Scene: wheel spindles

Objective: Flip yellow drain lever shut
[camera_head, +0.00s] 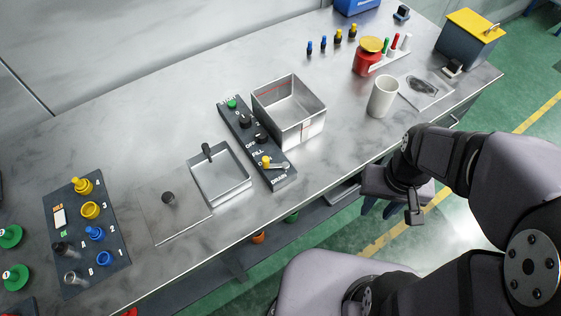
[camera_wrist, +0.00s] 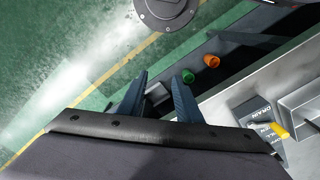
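The yellow drain lever (camera_head: 267,162) is at the near end of a dark control panel (camera_head: 243,132) on the bench, beside the DRAIN label. A metallic piece extends right from its yellow part. My gripper (camera_head: 414,208) hangs off the bench's front edge, right of the panel and well apart from the lever. In the wrist view my gripper's two blue-grey fingers (camera_wrist: 159,96) are apart with nothing between them.
A steel basin (camera_head: 302,126) stands right of the panel, and a shallow steel tray (camera_head: 220,176) stands left of it. A white cup (camera_head: 383,96) stands near the bench edge towards my arm. Green and orange knobs (camera_wrist: 211,61) sit below the bench front.

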